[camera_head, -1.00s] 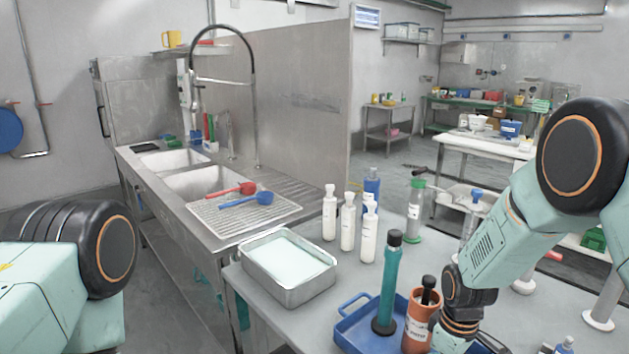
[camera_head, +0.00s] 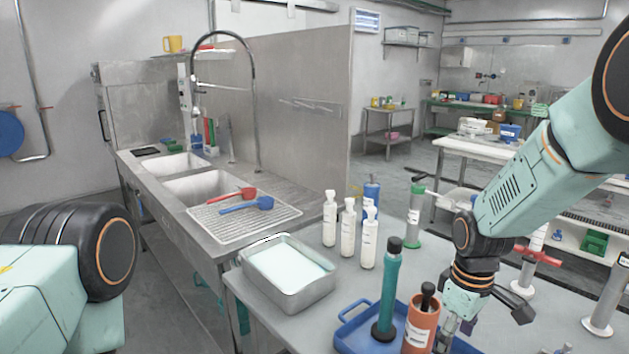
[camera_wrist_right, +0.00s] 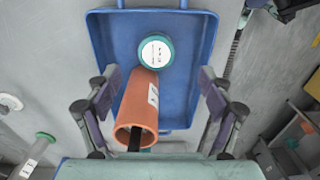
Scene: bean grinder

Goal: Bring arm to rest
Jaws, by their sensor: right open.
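My right gripper (camera_head: 455,332) is at the lower right of the head view, beside an orange cylinder (camera_head: 422,318). In the right wrist view its two fingers (camera_wrist_right: 157,88) are spread wide with nothing gripped. The orange cylinder (camera_wrist_right: 140,98), with a dark rod at its mouth, shows between and beyond them, standing in a blue tray (camera_wrist_right: 180,30). A tall teal bottle (camera_head: 388,290) with a black cap stands in the same tray. My left arm (camera_head: 70,250) shows at the left edge; its gripper is out of view.
A metal pan (camera_head: 290,290) with pale contents and several white bottles (camera_head: 347,228) stand left of and behind the blue tray (camera_head: 352,335). A stand with a red clamp (camera_head: 540,255) is to the right. A sink counter (camera_head: 200,225) holds red and blue scoops.

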